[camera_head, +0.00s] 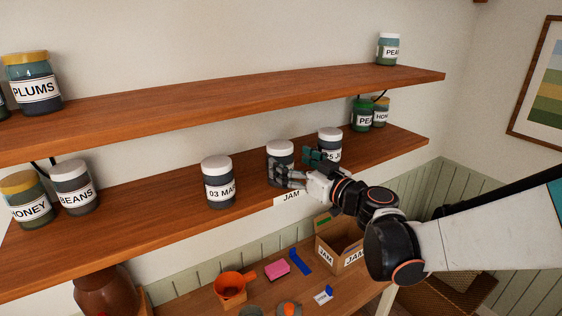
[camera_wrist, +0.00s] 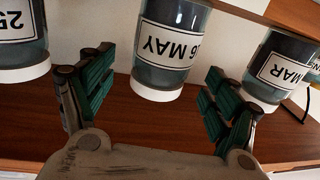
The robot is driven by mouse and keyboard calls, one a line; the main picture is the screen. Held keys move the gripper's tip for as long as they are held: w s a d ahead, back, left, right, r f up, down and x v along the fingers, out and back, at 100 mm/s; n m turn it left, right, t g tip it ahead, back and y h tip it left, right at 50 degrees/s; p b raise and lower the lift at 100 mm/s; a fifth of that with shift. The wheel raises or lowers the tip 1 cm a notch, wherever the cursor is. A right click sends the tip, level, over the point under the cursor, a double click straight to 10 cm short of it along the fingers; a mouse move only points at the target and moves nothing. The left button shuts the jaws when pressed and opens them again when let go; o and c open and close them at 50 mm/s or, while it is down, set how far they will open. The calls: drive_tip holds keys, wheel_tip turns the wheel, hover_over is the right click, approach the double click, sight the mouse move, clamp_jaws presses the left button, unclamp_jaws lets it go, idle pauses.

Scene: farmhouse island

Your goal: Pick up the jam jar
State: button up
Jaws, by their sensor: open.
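Three dark jars with white lids and date labels stand on the lower shelf above a JAM tag (camera_head: 291,196). The middle jar (camera_head: 280,150) is partly hidden by my gripper (camera_head: 302,167); in the wrist view its label ends in "6 MAY" (camera_wrist: 168,45). The left jar (camera_head: 217,183) reads "03 MAR" and shows at the right of the wrist view (camera_wrist: 284,66). The right jar (camera_head: 330,138) reads "25 J" and is partly covered by a finger. My gripper (camera_wrist: 155,78) is open, its fingers either side of the middle jar in the wrist view. Contact cannot be told.
The upper shelf (camera_head: 200,102) runs above. Below, a bench holds a JAM box (camera_head: 338,240) and an orange pot (camera_head: 231,289).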

sight(279, 153)
drive_tip(key=x, duration=0.1)
drive_tip(key=p+x, duration=0.1)
drive_tip(key=x, duration=0.3)
drive_tip(key=shift+a+r+p, duration=0.1)
drive_tip(key=shift+r+p, duration=0.2)
drive_tip(key=shift+r, duration=0.05)
drive_tip(key=shift+s, duration=0.1)
drive_tip(key=shift+c, duration=0.2)
drive_tip(key=c, duration=1.4)
